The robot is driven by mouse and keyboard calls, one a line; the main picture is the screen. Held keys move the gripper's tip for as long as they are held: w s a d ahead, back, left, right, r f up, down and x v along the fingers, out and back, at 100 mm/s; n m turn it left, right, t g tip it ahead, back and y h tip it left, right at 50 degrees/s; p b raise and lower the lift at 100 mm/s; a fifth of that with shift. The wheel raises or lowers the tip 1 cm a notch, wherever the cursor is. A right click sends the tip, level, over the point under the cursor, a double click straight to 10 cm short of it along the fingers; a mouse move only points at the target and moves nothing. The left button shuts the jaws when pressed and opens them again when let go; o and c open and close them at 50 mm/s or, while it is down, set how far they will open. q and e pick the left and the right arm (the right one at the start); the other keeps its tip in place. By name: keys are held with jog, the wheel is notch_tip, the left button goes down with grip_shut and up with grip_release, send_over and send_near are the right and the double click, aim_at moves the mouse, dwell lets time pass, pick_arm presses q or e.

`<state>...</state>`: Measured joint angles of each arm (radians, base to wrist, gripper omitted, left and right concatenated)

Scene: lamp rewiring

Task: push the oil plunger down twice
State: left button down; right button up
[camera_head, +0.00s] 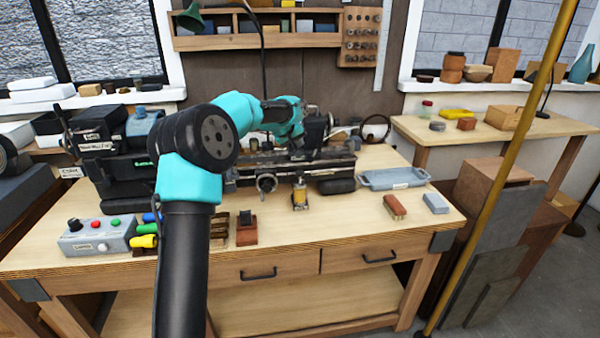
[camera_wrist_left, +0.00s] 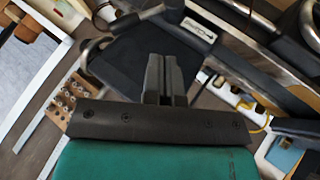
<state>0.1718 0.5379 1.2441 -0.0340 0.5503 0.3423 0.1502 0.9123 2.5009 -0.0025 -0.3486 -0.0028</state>
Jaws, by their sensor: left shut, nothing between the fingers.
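A small oiler with an amber body and a grey top (camera_head: 300,191), which looks like the oil plunger, stands upright on the bench in front of the lathe (camera_head: 290,165). My left arm reaches over the bench from the front. My left gripper (camera_head: 316,128) is above the lathe, behind and above the oiler and apart from it. In the left wrist view, its two grey fingers (camera_wrist_left: 165,75) are together, with nothing between them. The oiler cannot be made out in the left wrist view. My right gripper is not in view.
A grey control box (camera_head: 97,238) with coloured buttons stands at the front left. A grey tray (camera_head: 393,179), a reddish-brown block (camera_head: 395,207) and a grey-blue block (camera_head: 436,203) lie right of the oiler. The bench front around the oiler is mostly clear.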

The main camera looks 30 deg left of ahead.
aim_at(299, 171)
pick_arm(q)
jog(key=shift+r, duration=0.35)
jog(key=shift+f, duration=0.1)
jog(key=shift+f, duration=4.35)
jog(key=shift+f, duration=0.1)
jog(key=shift+f, duration=0.3)
jog(key=shift+f, duration=1.3)
dwell(0.3)
dwell(0.4)
jog(key=shift+r, duration=1.75)
